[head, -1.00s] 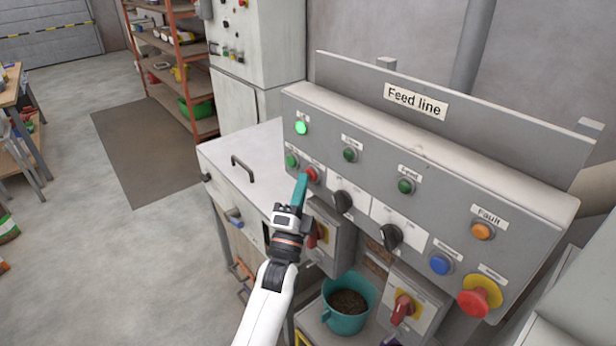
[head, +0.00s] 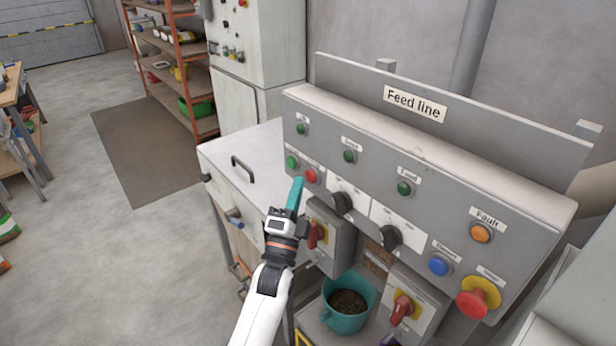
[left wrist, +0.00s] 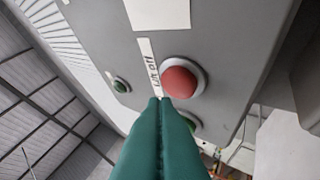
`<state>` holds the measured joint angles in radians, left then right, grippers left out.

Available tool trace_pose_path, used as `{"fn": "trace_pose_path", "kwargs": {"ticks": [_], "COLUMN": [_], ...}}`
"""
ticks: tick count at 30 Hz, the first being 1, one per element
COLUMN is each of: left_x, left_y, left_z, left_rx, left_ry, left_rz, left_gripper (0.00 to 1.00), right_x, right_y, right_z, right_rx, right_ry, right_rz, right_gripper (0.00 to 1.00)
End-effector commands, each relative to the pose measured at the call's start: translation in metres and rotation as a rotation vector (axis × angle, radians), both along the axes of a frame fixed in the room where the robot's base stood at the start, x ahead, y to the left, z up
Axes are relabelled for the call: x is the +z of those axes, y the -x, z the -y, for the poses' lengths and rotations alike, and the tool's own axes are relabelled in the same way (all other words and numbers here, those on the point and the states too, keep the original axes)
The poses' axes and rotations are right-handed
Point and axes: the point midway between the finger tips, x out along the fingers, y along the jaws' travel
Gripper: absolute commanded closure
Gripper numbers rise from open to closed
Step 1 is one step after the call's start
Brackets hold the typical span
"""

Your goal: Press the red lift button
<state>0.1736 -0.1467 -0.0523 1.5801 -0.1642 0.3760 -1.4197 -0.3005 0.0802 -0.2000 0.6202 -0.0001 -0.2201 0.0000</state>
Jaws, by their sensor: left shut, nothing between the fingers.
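The red lift button (head: 310,176) sits at the left end of the grey Feed line panel (head: 440,200), beside a green button (head: 291,162). The red button also shows large in the left wrist view (left wrist: 183,78), standing out in its pale ring. My left gripper (head: 297,182) is shut and empty, its teal fingers pointing at the panel. The tips are just below and to the left of the red button in the head view and look apart from it. The green lamp (head: 302,129) above is dark. My right gripper is not in view.
Black knobs (head: 342,202), a blue button (head: 440,265) and a red mushroom button (head: 478,297) are on the same panel. Red-handled switches (head: 402,309) and a teal bucket (head: 347,304) are below. Open floor (head: 110,260) lies to the left.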

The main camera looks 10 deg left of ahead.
Motion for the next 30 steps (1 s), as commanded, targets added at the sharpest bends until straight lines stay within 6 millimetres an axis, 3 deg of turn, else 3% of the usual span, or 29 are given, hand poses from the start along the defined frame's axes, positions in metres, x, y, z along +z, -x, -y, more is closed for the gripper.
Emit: {"fn": "trace_pose_path", "kwargs": {"ticks": [18, 30], "left_x": [0.001, 0.000], "left_y": [0.043, 0.047], "left_z": [-0.034, -0.037], "left_rx": [0.001, 0.000], "left_ry": [-0.002, 0.000], "left_rz": [0.000, 0.000], "left_gripper": [1.00, 1.00], "right_x": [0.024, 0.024], "right_y": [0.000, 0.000], "right_z": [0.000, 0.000], "right_rx": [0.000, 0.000], "right_ry": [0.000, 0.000], "right_rz": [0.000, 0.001], "right_gripper": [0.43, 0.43]}}
